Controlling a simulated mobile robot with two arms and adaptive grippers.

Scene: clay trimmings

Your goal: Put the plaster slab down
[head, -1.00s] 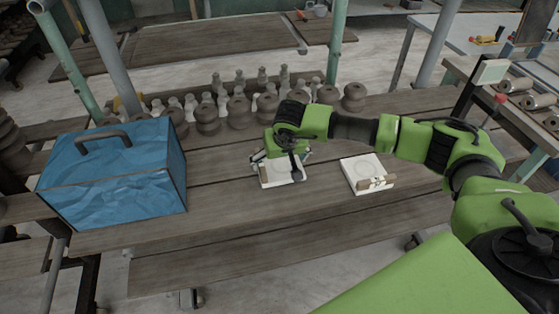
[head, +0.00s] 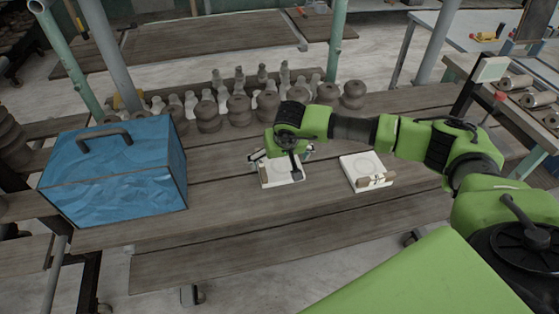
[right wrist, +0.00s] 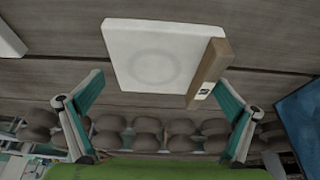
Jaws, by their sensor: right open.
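A white plaster slab (head: 282,182) with a faint round ring lies on the plank table (head: 225,190), beneath my right gripper (head: 284,155). The slab (right wrist: 150,60) also shows in the right wrist view, with a wooden block (right wrist: 209,72) bearing a small tag along one side. The right gripper (right wrist: 160,92) is open, its teal fingers spread wide with nothing between them, apart from the slab. My arm hides part of the slab in the head view. A second white slab (head: 362,164) with a block and tag lies to the right. My left gripper is out of view.
A blue box (head: 115,175) with a dark handle stands at the left of the table. Several grey and white turned pieces (head: 237,108) stand in rows behind the slabs. The front planks are clear. A green post (head: 336,40) rises behind the table.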

